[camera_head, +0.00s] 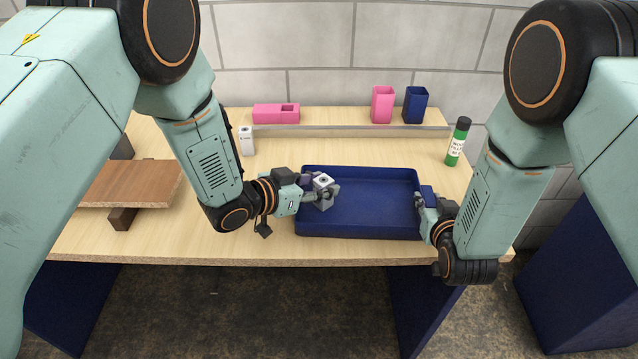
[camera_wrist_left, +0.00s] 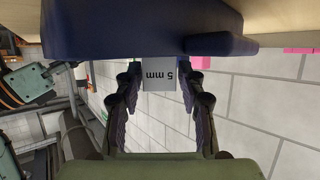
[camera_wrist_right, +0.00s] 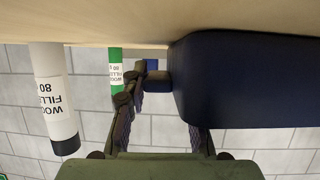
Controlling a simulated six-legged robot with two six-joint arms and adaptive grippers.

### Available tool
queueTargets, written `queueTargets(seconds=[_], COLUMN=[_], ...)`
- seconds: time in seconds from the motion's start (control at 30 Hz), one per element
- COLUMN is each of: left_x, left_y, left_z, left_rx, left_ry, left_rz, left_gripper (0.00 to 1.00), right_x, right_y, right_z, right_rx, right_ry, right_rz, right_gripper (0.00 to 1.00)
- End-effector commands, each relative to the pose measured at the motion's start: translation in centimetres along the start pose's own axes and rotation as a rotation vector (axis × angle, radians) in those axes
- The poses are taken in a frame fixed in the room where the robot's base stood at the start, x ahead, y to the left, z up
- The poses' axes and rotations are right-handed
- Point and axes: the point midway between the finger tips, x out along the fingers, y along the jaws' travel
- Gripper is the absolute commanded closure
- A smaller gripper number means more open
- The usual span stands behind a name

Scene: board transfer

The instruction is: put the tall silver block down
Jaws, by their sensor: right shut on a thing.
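The tall silver block (camera_head: 323,184) stands in the left end of the navy tray (camera_head: 385,231). In the left wrist view the block (camera_wrist_left: 160,80) shows a "5 mm" label, and its lower part is hidden by the tray (camera_wrist_left: 120,35). My left gripper (camera_head: 324,195) is around the block, one finger on each side, with narrow gaps between fingers and block. My right gripper (camera_head: 426,203) is shut on the tray's right-hand handle, a small navy tab (camera_wrist_right: 158,82) in the right wrist view.
Another silver block (camera_head: 247,140) stands at the table's back left. A brown board (camera_head: 135,184) lies at left. A green bottle (camera_head: 455,147) stands at right; a white tube (camera_wrist_right: 55,100) shows in the right wrist view. The shelf holds pink (camera_head: 382,104) and navy (camera_head: 416,105) cups.

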Motion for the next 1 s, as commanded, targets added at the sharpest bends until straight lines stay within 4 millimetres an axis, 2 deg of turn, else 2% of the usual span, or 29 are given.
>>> queueTargets(seconds=[0.13, 0.47, 0.67, 1.0], left_x=[0.0, -0.1, -2.9, -9.4], left_y=[0.0, 0.0, -0.1, -0.1], left_z=[0.0, -0.4, -0.4, -0.4], left_rx=[0.000, 0.002, -0.004, -0.006], left_ry=[0.000, 0.001, 0.001, 0.003], left_rz=[0.000, 0.000, -0.003, -0.002], left_gripper=[0.47, 0.47, 0.47, 0.47], right_x=[-0.1, -0.1, -0.1, -0.1], right_y=[0.0, 0.0, 0.0, 0.0], right_z=[0.2, 0.2, 0.2, 0.2], right_rx=[-0.001, -0.001, -0.001, -0.001], right_ry=[-0.006, -0.006, -0.006, -0.006], right_rz=[0.000, 0.000, 0.000, 0.000], right_gripper=[1.00, 1.00, 1.00, 1.00])
